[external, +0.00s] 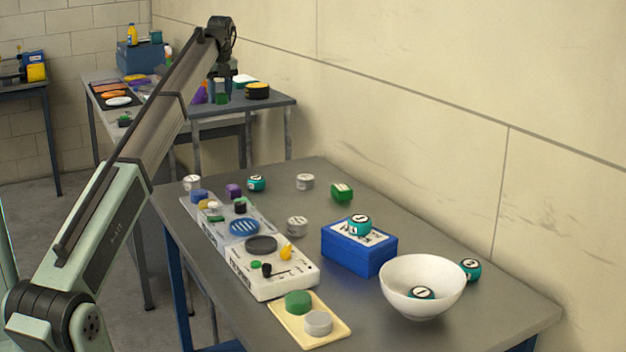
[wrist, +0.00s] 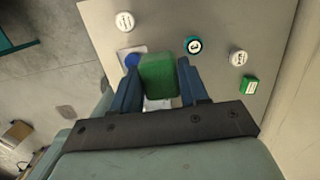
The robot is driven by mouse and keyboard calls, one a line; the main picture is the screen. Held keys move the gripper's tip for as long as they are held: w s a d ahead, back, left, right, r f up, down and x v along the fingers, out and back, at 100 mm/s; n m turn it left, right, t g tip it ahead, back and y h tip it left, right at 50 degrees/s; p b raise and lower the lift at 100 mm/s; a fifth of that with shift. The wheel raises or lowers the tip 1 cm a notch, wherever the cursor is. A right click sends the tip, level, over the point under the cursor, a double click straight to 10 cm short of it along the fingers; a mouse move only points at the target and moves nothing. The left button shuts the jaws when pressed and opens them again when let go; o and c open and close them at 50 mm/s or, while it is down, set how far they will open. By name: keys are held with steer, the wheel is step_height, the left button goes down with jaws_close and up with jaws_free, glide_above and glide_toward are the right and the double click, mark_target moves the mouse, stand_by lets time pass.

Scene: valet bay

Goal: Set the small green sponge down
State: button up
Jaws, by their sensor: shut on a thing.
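My gripper (external: 221,88) is raised above the far end of the near table. In the wrist view its blue fingers (wrist: 157,64) are shut on the small green sponge (wrist: 160,84), one on each side. The sponge (external: 222,98) shows small below the gripper in the external view, clear of the table. It hides part of what lies below it in the wrist view.
On the near table (external: 400,225), white and teal pucks and a green box (external: 342,192) stand at the far end. A control panel (external: 270,285), blue box (external: 358,250), white bowl (external: 423,280) and cream tray (external: 340,333) stand nearer. Bare tabletop shows between them.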

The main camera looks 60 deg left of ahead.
steer(key=shift+r, duration=0.35)
steer(key=shift+w+d, duration=0.15)
steer(key=shift+w, duration=0.05)
steer(key=w+d+f+m, duration=0.1)
steer(key=w+d+f, duration=0.2)
steer(key=w+d, duration=0.4)
steer(key=w+d+f+m, duration=0.2)
steer(key=w+d, duration=0.5)
steer(key=n, duration=0.3)
glide_above(360, 210)
step_height(360, 210, down, 13)
steer(key=shift+w+d+f, duration=0.1)
steer(key=shift+f, duration=4.75)
